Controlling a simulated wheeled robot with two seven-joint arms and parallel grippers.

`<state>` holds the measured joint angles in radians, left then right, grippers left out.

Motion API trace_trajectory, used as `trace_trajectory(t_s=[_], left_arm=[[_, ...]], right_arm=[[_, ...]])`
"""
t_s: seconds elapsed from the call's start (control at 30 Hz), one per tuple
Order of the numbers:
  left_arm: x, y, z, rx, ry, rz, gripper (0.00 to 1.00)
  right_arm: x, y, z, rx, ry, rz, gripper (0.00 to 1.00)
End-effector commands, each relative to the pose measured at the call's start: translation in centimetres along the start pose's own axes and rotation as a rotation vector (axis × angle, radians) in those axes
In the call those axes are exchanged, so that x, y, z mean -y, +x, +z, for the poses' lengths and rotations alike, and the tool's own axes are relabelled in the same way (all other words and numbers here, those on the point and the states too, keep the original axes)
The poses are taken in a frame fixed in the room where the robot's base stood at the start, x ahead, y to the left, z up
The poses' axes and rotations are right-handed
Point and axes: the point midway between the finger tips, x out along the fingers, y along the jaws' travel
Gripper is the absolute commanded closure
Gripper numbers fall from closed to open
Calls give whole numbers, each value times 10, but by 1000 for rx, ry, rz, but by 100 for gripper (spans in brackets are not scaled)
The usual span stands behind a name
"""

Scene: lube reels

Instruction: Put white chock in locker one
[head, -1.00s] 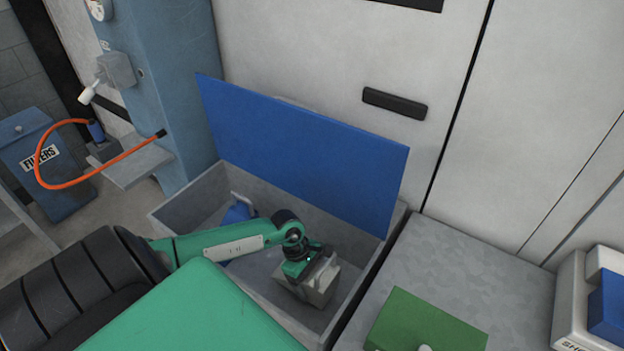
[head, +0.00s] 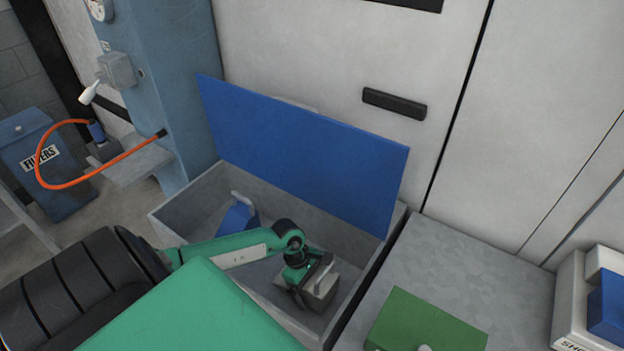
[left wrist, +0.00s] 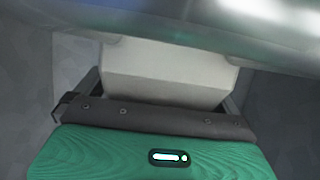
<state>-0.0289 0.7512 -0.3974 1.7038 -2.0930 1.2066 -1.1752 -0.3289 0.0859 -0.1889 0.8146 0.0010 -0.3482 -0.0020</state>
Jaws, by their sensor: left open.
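A white chock (head: 322,290) with a pale handle on top stands on the floor of an open grey locker (head: 180,212) with a raised blue lid. No locker number is readable. My left gripper (head: 298,277) is inside the locker, just left of the chock's handle, and open. In the left wrist view the chock (left wrist: 165,75) lies straight ahead of the open jaws, and a blurred, shiny bar crosses the top. My right gripper is out of view.
A blue chock (head: 238,217) with a handle sits at the locker's left end. The raised lid (head: 300,150) stands behind. A grey top with a green box (head: 425,325) adjoins on the right. An orange hose (head: 110,160) hangs at the left.

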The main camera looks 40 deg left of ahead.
Motion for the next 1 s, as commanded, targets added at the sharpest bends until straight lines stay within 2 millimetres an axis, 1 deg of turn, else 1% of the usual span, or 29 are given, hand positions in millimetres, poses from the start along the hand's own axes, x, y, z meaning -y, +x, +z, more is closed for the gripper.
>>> trace_trajectory(t_s=[0.03,0.17,0.43,0.5,0.63,0.8,1.0], left_arm=[[0,-3,1,0,0,0,0],[-1,-16,-1,-2,2,2,0],[0,-69,-1,-4,3,1,0],[0,-82,-1,-3,1,2,0],[0,-102,-1,-3,2,1,0],[0,-117,0,-1,0,1,0],[0,-122,1,0,0,0,0]], right_arm=[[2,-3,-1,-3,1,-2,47],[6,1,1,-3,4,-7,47],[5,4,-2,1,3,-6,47],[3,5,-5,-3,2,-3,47],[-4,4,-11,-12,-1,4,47],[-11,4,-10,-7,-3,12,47],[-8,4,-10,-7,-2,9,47]])
